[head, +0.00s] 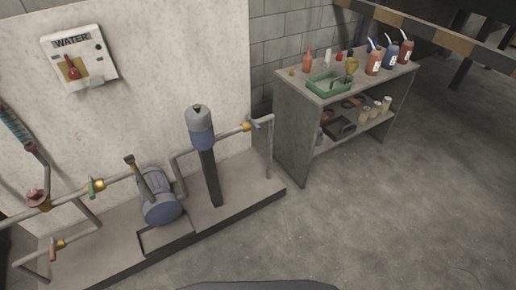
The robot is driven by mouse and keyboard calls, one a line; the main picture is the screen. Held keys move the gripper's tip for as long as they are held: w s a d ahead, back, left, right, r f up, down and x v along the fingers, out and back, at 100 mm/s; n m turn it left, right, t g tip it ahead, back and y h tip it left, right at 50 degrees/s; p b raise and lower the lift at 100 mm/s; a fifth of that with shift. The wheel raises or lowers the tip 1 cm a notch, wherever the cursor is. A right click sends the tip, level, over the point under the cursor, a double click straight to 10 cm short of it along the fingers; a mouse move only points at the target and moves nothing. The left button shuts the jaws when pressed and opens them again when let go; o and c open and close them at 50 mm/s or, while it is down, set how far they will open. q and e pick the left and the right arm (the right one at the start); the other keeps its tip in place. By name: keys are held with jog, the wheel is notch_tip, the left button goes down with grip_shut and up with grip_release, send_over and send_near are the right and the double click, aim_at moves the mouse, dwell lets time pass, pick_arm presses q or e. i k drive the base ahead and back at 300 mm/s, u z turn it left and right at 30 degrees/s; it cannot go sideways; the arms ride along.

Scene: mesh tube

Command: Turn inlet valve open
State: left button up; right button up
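Several valves sit on the pipework along the pale wall panel. A red-handled valve (57,245) is on the low pipe at the lower left. A red round fitting (38,198) is on the pipe at the left. A green-handled valve (96,187) with a brass body is on the middle pipe. A blue-handled valve (252,123) with a brass body is on the right pipe, beside the upright tank. No label shows which one is the inlet valve. Neither of my grippers is in view.
A blue pump (161,198) and a grey-blue tank (200,128) stand on a low concrete plinth (240,200). A WATER switch box (78,60) hangs above. A shelf unit (296,130) with bottles and a green tray (328,84) stands right. The floor in front is clear.

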aim_at(256, 126)
jog(key=u, duration=0.2)
jog(key=k, duration=0.4)
jog(key=z, duration=1.45)
jog(key=i, duration=0.9)
jog(key=z, duration=0.55)
jog(key=i, duration=1.1)
jog(key=u, duration=1.2)
jog(key=i, duration=0.85)
jog(key=u, duration=0.95)
